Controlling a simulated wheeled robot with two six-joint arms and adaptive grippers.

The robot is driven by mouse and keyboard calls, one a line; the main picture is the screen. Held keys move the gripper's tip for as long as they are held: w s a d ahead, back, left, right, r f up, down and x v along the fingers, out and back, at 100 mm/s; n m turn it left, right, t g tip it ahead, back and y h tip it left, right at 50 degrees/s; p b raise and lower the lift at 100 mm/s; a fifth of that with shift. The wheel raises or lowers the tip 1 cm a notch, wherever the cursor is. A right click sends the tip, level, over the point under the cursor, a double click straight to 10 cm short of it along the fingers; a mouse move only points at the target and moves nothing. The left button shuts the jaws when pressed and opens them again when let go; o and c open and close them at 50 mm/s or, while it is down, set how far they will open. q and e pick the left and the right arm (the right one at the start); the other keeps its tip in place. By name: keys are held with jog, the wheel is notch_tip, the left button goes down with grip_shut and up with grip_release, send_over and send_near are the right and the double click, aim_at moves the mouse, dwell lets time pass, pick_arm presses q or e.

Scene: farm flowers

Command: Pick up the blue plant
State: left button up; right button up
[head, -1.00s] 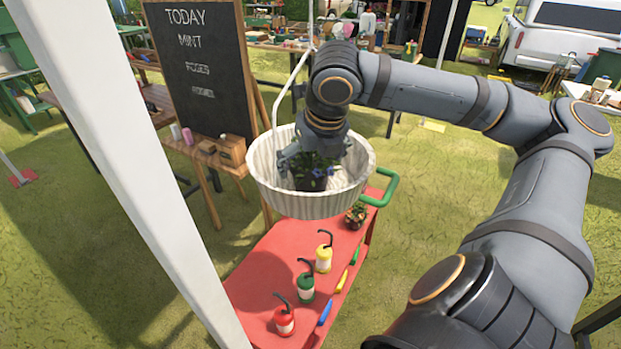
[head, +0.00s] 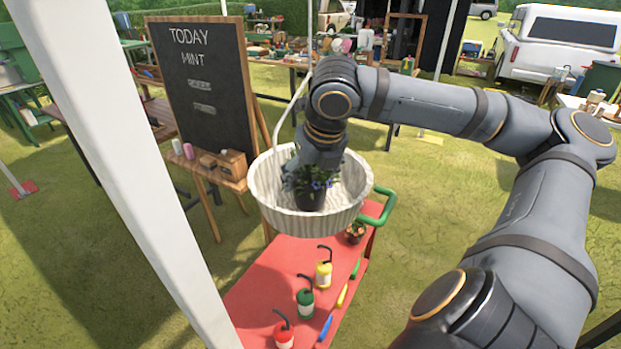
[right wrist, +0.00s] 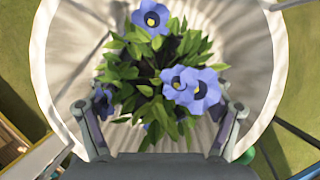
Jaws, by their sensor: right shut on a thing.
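The blue plant has blue flowers and green leaves in a dark pot (head: 310,199). In the head view it is inside the white hanging basket (head: 277,207). My right gripper (head: 312,172) reaches down into the basket from above and is shut on the plant. In the right wrist view the blue flowers (right wrist: 192,88) and leaves fill the space between the two fingers (right wrist: 158,118), with the white basket wall (right wrist: 85,60) behind. The fingertips' contact is hidden by leaves. My left gripper is not in view.
A red cart (head: 262,296) with a green handle (head: 381,212) stands below the basket, carrying red, green and yellow bottles and a small potted plant (head: 355,232). A chalkboard (head: 203,82) stands at the left. A white post (head: 125,160) crosses the left foreground.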

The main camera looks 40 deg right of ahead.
notch_tip(320, 180, up, 2)
jog(key=shift+r+p, duration=0.15)
jog(key=shift+p, duration=0.5)
jog(key=shift+s+d+b, duration=0.1)
jog(key=shift+s+b, duration=0.15)
jog(key=shift+b, duration=0.8)
jog(key=shift+s+d+r+b, duration=0.1)
jog(key=shift+s+r+b, duration=0.5)
jog(key=shift+s+r, duration=0.1)
pick_arm(q)
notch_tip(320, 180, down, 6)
jog(key=b, duration=0.4)
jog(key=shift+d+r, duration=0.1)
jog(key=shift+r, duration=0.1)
pick_arm(e)
jog(key=s+d+r, duration=0.3)
jog(key=s+r, duration=0.5)
jog(key=s, duration=0.3)
jog(key=shift+s+d, duration=0.2)
jog(key=shift+s, duration=0.15)
